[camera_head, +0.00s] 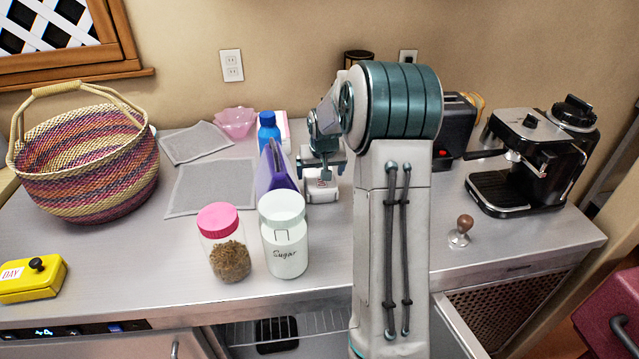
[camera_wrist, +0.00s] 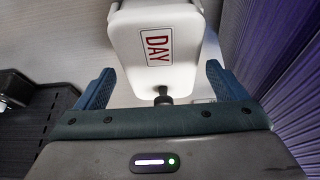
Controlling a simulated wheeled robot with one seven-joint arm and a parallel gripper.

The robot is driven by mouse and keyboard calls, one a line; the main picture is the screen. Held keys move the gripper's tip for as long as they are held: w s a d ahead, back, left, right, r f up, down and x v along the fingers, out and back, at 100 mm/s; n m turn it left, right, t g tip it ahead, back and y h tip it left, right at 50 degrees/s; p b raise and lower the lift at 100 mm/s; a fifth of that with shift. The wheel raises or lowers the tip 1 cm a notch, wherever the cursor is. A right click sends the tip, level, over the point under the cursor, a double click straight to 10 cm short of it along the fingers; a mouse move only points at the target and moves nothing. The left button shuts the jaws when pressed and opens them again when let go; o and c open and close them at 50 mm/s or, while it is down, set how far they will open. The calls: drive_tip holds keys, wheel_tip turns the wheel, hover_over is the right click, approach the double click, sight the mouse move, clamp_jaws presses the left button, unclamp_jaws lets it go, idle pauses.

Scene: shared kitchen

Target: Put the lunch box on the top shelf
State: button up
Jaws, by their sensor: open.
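My gripper (camera_head: 321,168) is open, pointing down over the counter. In the wrist view its two fingers (camera_wrist: 162,88) stand apart on either side of the black knob of a white box (camera_wrist: 157,22) with a red "DAY" label. A gap shows on both sides of the knob. In the head view this white box (camera_head: 322,191) is small and partly hidden by my gripper. A yellow box (camera_head: 32,281) with a similar label and black knob lies at the front left. Which box is the lunch box is not marked. No top shelf is clearly in view.
A purple ridged item (camera_head: 272,170) stands close left of my gripper. A sugar jar (camera_head: 285,240) and pink-lidded jar (camera_head: 226,245) stand in front. A woven basket (camera_head: 85,165) is left, a coffee machine (camera_head: 530,160) right.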

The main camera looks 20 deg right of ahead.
sight(319, 175)
drive_tip(key=x, duration=0.3)
drive_tip(key=shift+w+f+p, duration=0.15)
drive_tip(key=shift+p, duration=0.25)
drive_tip(key=shift+w+f, duration=0.1)
drive_tip(key=shift+f, duration=0.25)
drive_tip(key=shift+f+b, duration=0.2)
drive_tip(key=shift+b, duration=0.15)
drive_tip(key=shift+c, duration=0.3)
drive_tip(key=shift+d, duration=0.1)
drive_tip(key=c, duration=0.8)
drive_tip(key=shift+r, duration=0.2)
